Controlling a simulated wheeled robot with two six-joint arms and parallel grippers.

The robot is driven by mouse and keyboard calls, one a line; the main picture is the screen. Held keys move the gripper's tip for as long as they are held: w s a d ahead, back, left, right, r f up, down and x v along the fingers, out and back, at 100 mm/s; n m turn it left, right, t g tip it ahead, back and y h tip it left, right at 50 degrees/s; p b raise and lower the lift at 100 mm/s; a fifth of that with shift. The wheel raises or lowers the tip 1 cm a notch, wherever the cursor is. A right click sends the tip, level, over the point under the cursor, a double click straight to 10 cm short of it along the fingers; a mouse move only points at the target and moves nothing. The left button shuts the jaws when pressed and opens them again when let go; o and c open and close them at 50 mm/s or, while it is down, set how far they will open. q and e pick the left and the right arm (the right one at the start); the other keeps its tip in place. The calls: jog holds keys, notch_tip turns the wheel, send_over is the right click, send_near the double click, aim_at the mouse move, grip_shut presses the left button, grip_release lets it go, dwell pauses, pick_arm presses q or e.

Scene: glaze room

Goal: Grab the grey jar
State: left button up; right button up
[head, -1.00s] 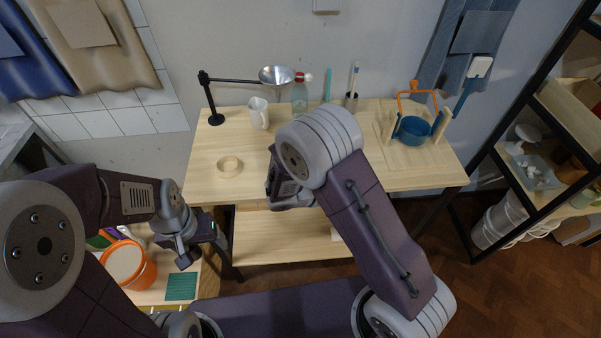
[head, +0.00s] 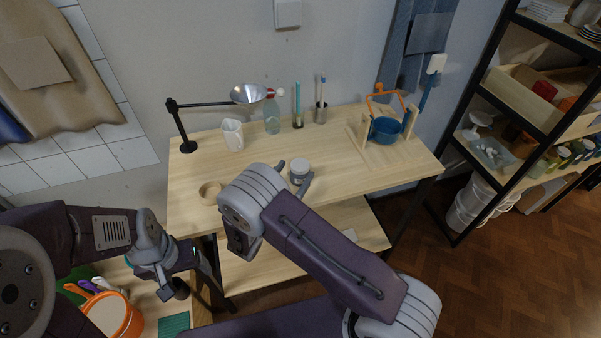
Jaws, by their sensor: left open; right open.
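The grey jar (head: 299,168), small with a pale lid, stands upright on the wooden table (head: 350,172) near its front edge. My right gripper (head: 294,175) is open at the jar; one finger shows left of it and the other at its lower right. My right wrist hides much of this gripper, and I cannot tell whether the fingers touch the jar. My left gripper (head: 208,272) is open and empty at the lower left, well away from the jar.
A wooden ring (head: 210,188), white pitcher (head: 232,134), clear bottle (head: 271,118) and funnel stand (head: 183,130) are to the left and back. A blue pot (head: 385,130) stands at the right. An orange bucket (head: 118,317) is lower left. The table's middle is mostly clear.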

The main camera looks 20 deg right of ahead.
aim_at(303, 162)
jog(key=shift+x, duration=0.9)
jog(key=p+x, duration=0.1)
jog(key=x, duration=0.3)
jog(key=shift+w+d+f, duration=0.15)
jog(key=shift+d, duration=0.15)
jog(key=shift+w+d+f, duration=0.15)
jog(key=shift+w+d, duration=0.05)
jog(key=shift+w, duration=0.1)
grip_shut()
